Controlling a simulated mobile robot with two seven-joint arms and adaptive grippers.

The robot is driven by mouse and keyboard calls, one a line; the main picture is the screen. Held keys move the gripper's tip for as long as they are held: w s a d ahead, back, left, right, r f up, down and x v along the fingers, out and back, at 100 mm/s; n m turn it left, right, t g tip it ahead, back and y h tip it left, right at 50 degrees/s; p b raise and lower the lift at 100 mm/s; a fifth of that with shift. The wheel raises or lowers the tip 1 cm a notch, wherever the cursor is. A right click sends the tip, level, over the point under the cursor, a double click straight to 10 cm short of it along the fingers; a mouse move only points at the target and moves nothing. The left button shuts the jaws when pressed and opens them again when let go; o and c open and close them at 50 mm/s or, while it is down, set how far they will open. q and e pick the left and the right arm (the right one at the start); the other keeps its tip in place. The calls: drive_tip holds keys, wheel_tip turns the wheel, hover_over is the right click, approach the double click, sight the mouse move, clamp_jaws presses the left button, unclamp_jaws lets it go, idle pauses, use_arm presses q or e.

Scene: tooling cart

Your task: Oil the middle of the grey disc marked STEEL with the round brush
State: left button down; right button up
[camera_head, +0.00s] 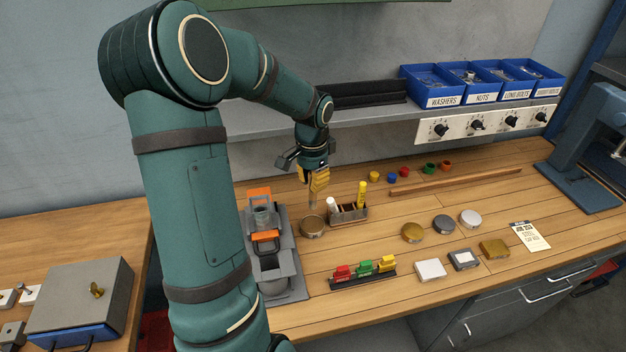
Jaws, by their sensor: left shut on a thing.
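My left gripper (316,190) has yellow fingers pointing down. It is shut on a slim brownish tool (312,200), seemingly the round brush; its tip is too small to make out. The tool hangs over or at a round brown tin (312,228); I cannot tell whether it touches it. Three discs lie in a row to the right: a brass-coloured one (411,233), a darker grey one (444,225) and a pale silver one (470,218). No marking on them is readable, so I cannot tell which says STEEL. My right gripper is out of view.
A grey and orange fixture (290,265) stands left. Three blocks, including a white one (430,269), lie before the discs, near a card (530,236). Bench between caddy and discs is clear.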

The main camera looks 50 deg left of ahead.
sight(312, 198)
use_arm(q)
drive_tip(key=shift+f+b, duration=1.75)
drive_tip(key=shift+f, duration=0.45)
drive_tip(key=shift+f+b, duration=0.65)
drive_tip(key=shift+f, duration=0.15)
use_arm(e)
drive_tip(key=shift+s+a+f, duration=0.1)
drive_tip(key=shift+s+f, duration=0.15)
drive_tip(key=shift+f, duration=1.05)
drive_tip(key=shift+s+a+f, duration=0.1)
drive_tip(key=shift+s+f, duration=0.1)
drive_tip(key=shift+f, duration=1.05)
use_arm(q)
drive_tip(key=shift+f, duration=0.55)
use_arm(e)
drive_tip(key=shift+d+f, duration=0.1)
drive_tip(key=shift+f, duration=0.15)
use_arm(q)
drive_tip(key=shift+r, duration=0.1)
drive_tip(key=shift+r+p, duration=2.55)
drive_tip(key=shift+r, duration=0.9)
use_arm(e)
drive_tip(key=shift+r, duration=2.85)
